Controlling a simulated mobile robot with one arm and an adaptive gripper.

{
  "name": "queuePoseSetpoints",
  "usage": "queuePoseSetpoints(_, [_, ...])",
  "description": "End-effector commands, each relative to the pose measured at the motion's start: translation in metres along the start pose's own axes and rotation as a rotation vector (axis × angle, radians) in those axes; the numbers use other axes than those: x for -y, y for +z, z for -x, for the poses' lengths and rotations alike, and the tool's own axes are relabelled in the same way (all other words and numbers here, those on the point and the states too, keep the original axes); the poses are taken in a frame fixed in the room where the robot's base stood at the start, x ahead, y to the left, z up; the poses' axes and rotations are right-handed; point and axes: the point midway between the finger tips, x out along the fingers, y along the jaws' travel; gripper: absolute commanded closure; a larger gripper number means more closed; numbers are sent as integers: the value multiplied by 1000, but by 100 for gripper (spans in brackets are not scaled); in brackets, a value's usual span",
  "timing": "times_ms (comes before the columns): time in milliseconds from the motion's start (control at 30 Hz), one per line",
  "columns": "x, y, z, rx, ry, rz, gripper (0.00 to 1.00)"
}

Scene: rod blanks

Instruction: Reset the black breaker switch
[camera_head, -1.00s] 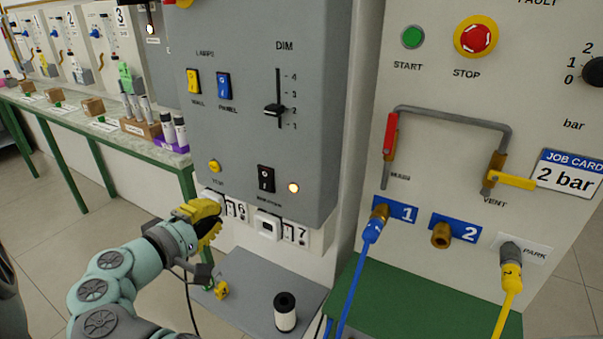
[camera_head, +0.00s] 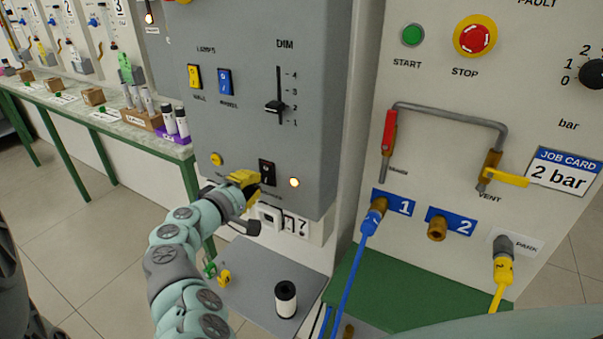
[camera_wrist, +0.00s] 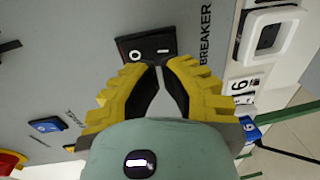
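In the wrist view the switch (camera_wrist: 148,47) shows a white O and a white bar, beside the word BREAKER. My gripper (camera_wrist: 157,66) has yellow fingers with black inner pads. Its tips meet at the edge of the switch, with nothing seen between them. I cannot tell whether they touch the switch.
A dimmer slider (camera_head: 275,107) and yellow (camera_head: 195,77) and blue (camera_head: 225,82) lamp switches sit higher on the panel. A yellow knob (camera_head: 216,159) is left of the breaker. A black-and-white cylinder (camera_head: 286,299) stands on the grey shelf (camera_head: 252,285) below.

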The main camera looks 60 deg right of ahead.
Motion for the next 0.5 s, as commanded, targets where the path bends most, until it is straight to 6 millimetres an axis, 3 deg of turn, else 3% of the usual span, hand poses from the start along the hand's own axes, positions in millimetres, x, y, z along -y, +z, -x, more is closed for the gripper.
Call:
queuePoseSetpoints(200, [0,3,-17,7,0,1,100])
queuePoseSetpoints(500, [0,2,-23,4,0,0,100])
